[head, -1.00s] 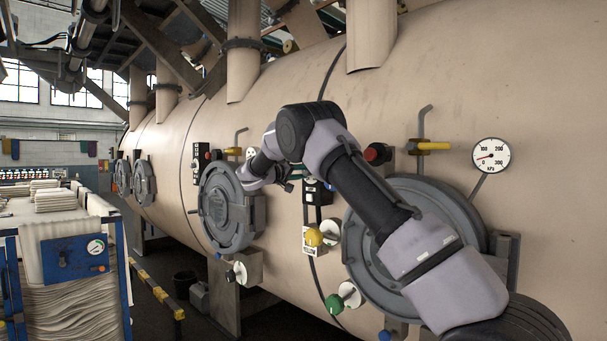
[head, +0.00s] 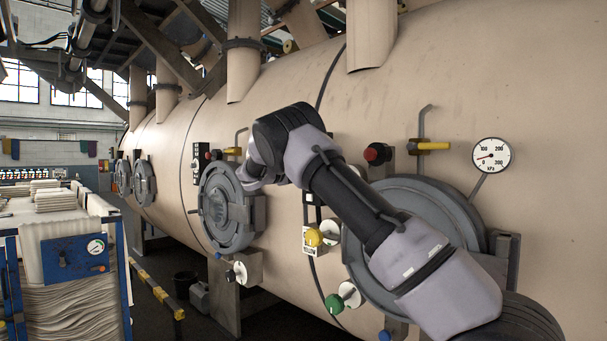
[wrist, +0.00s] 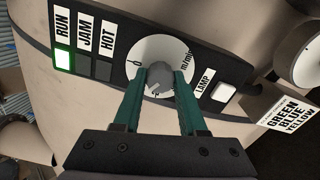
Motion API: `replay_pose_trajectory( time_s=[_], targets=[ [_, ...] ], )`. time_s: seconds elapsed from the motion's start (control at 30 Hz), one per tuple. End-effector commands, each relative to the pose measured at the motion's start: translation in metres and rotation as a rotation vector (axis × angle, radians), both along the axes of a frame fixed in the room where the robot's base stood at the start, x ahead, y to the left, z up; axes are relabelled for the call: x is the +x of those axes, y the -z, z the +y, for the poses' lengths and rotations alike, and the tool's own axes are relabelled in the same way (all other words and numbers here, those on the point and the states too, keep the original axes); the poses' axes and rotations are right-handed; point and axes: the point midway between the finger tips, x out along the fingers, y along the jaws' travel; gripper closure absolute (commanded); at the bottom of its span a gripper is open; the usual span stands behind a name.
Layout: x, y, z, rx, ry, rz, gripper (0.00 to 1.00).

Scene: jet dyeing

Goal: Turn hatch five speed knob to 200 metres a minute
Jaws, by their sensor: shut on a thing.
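In the wrist view a grey speed knob (wrist: 158,82) sits on a round white dial (wrist: 160,50) marked 0 and m/min. The dial is on a black panel (wrist: 120,50) with RUN, JAM and HOT lamps and a LAMP switch. My gripper (wrist: 161,76) has its two teal fingers shut on the knob, one on each side. The knob's pointer setting is too small to read surely, and the fingers cover part of the dial. In the head view my arm hides the knob and the fingers. No hatch number is readable.
The RUN lamp (wrist: 64,59) is lit; JAM and HOT look dark. In the head view a large hatch (head: 440,215) is at right behind my arm, another hatch (head: 222,207) at left.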

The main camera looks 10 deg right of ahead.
Motion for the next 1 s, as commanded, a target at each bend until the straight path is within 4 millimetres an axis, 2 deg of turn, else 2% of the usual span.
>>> replay_pose_trajectory(
  time_s=[0.6,1.0],
  targets=[
    [-0.0001,0.0011,0.0013,-0.316,-0.002,0.436,1.0],
    [-0.0002,0.0014,0.0007,-0.413,-0.001,0.569,1.0]
  ],
)
